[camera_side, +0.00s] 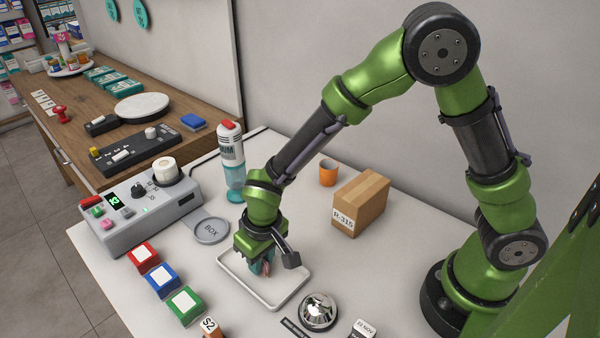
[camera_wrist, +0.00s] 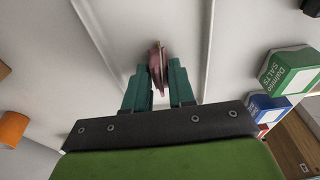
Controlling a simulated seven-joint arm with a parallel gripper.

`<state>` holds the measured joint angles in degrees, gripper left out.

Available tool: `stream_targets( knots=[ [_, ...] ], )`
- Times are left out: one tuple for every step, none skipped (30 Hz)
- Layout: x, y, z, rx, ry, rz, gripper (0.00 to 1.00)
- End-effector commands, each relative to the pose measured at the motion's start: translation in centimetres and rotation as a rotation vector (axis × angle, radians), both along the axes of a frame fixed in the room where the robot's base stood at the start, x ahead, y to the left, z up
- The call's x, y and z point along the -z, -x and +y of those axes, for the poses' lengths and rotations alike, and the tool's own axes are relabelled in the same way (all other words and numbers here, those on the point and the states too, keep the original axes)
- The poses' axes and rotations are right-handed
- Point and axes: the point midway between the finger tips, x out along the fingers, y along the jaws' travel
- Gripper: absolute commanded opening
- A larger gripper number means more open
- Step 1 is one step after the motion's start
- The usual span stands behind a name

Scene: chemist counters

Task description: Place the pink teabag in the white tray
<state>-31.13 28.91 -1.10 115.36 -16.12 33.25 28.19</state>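The white tray (camera_side: 284,292) lies on the white table in the side view, and its floor and raised edges show in the wrist view (camera_wrist: 207,45). My gripper (camera_side: 262,268) is low over the tray, pointing down. In the wrist view its two teal fingers (camera_wrist: 159,82) stand on either side of the pink teabag (camera_wrist: 157,60), which is upright and edge-on between the fingertips. The fingers look closed on it. In the side view only a small pink part of the teabag (camera_side: 267,267) shows. Whether its lower edge touches the tray floor is hard to tell.
A red, a blue and a green box (camera_side: 185,305) stand left of the tray. A silver bell (camera_side: 318,312) is near its right front. A cardboard box (camera_side: 358,203) and an orange cup (camera_side: 328,173) stand behind.

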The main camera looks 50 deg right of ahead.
Motion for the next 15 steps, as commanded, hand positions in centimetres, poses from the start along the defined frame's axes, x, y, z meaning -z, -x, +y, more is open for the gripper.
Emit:
stream_targets(
  knots=[
    [0.0,0.0,0.0,0.000,0.001,0.001,0.34],
    [0.0,0.0,0.0,0.000,0.001,0.001,0.39],
    [0.0,0.0,0.0,0.000,0.001,0.001,0.43],
    [0.0,0.0,0.0,0.000,0.001,0.001,0.43],
    [0.0,0.0,0.0,0.000,0.001,0.001,0.43],
    [0.0,0.0,0.0,0.000,0.001,0.001,0.43],
    [0.0,0.0,0.0,0.000,0.001,0.001,0.43],
    [0.0,0.0,0.0,0.000,0.001,0.001,0.43],
    [0.0,0.0,0.0,0.000,0.001,0.001,0.43],
    [0.0,0.0,0.0,0.000,0.000,0.001,0.43],
    [0.0,0.0,0.0,0.000,0.000,0.001,0.43],
    [-0.2,0.0,0.0,0.000,0.000,0.000,0.43],
    [-0.4,0.0,0.0,0.000,-0.001,-0.001,0.43],
    [-0.6,0.0,0.0,0.000,-0.001,-0.002,0.43],
    [-1.1,0.0,0.0,0.001,-0.002,-0.003,0.43]
  ],
)
